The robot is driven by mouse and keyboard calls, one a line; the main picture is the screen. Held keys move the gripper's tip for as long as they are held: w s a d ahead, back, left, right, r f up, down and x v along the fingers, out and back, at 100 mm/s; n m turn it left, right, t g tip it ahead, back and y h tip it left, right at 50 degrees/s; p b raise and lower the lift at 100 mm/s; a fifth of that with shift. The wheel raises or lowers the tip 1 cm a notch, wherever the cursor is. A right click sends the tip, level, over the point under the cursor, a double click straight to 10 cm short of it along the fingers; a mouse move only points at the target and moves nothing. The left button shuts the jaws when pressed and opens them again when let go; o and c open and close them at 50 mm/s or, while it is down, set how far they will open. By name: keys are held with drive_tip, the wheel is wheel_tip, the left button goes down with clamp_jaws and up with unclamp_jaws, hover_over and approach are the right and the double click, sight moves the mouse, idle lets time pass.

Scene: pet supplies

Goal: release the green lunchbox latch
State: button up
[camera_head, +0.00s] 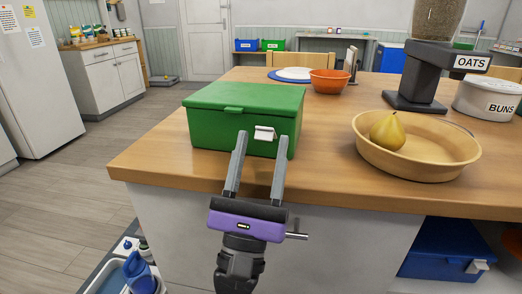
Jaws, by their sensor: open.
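The green lunchbox (213,127) sits closed on the near left part of the wooden counter. Its white latch (264,133) is on the front face, right of centre; I cannot tell from here whether it is fastened. My gripper (259,146) is open and points away from me at the front of the lunchbox. Its two grey fingers are spread apart, with the latch showing between and just beyond their tips. Nothing is between the fingers. I cannot tell whether the fingertips touch the box.
A tan bowl (447,173) with a yellow pear (387,132) stands right of the lunchbox. Behind are an orange bowl (329,82), an oats dispenser (425,70) and a white buns container (483,99). A blue box (440,250) sits below the counter. The counter between lunchbox and bowl is clear.

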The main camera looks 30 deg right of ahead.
drive_tip(key=shift+f, duration=0.1)
drive_tip(key=v, duration=0.7)
drive_tip(key=shift+s+a+f, duration=0.2)
